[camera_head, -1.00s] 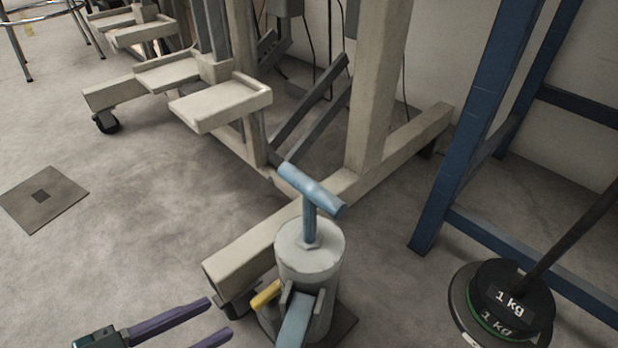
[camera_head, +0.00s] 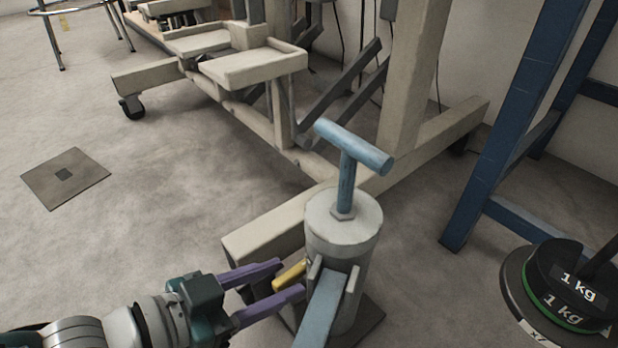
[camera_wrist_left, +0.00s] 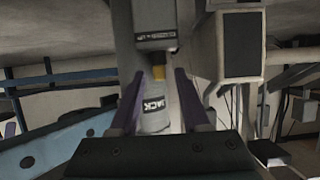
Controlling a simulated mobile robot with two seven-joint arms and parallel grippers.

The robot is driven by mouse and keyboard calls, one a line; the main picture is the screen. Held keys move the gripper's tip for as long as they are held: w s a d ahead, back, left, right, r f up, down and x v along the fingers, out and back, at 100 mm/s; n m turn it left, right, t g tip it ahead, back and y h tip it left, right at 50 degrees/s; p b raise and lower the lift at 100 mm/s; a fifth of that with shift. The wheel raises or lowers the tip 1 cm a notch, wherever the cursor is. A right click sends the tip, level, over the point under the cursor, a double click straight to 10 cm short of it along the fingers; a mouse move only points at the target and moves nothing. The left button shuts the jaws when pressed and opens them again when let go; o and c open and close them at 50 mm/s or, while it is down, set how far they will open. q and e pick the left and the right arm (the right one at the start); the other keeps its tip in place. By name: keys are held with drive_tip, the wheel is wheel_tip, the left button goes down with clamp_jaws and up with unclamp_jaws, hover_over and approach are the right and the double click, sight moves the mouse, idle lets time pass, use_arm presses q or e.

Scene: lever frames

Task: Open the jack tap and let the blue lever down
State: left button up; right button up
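The jack (camera_head: 342,226) is a pale grey upright cylinder with a blue T-shaped handle (camera_head: 350,165) on top. The blue lever (camera_head: 320,312) slopes from the jack's bracket toward the bottom edge, where its lower end is cut off. The yellow tap (camera_head: 289,276) sticks out from the jack's left side. My left gripper (camera_head: 291,277) is open, with its purple fingertips on either side of the tap; contact cannot be told. In the left wrist view the tap (camera_wrist_left: 158,72) shows between the fingers, near the JACK label (camera_wrist_left: 154,104). My right gripper is not in view.
A beige frame (camera_head: 265,225) stands on the floor behind and beside the jack. A blue rack (camera_head: 490,150) and black 1 kg weights (camera_head: 570,280) stand at the right.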

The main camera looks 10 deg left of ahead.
use_arm(q)
drive_tip(key=shift+w+d, duration=0.1)
drive_tip(key=shift+w, duration=0.05)
drive_tip(key=shift+c, duration=1.4)
clamp_jaws()
